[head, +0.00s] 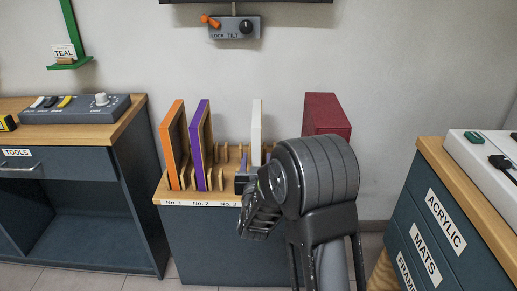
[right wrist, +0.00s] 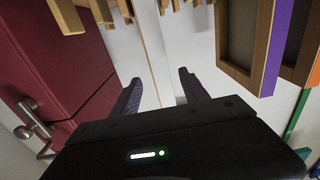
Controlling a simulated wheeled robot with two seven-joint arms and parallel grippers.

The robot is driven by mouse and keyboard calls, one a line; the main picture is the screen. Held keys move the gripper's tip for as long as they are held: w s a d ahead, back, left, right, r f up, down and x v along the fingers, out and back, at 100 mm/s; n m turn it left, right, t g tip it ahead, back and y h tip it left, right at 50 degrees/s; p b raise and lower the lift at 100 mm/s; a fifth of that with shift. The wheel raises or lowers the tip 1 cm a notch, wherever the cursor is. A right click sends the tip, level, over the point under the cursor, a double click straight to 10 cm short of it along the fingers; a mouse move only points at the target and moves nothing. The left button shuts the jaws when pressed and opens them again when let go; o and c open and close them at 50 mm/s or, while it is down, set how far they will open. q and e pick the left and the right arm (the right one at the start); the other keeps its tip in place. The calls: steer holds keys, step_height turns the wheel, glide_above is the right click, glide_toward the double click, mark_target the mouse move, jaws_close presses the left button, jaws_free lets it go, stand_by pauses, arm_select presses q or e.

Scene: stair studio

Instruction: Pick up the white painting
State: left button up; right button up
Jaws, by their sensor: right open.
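The white painting (head: 257,125) stands upright on edge in the slotted rack (head: 227,158), its narrow edge toward me. Its lower part is hidden behind my right gripper (head: 252,180) in the head view. My right gripper is open, right in front of the painting's lower part. In the right wrist view, the pale edge of the painting (right wrist: 151,55) shows between the two spread fingers (right wrist: 160,88). I cannot tell whether either finger touches it. My left gripper is out of view.
An orange-edged painting (head: 173,145) and a purple-edged painting (head: 201,145) stand left in the rack. A dark red box-like item (head: 327,116) stands right. The TOOLS cabinet (head: 75,158) is at left, the ACRYLIC drawer cabinet (head: 440,222) at right. A lock-tilt panel (head: 234,27) is on the wall above.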

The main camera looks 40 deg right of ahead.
mark_target(257, 145)
steer(key=shift+x, duration=1.15)
steer(key=shift+w+d, duration=0.1)
steer(key=shift+w, duration=0.05)
steer(key=shift+b+x, duration=0.75)
steer(key=shift+x, duration=1.85)
steer(key=shift+r, duration=0.1)
jaws_close()
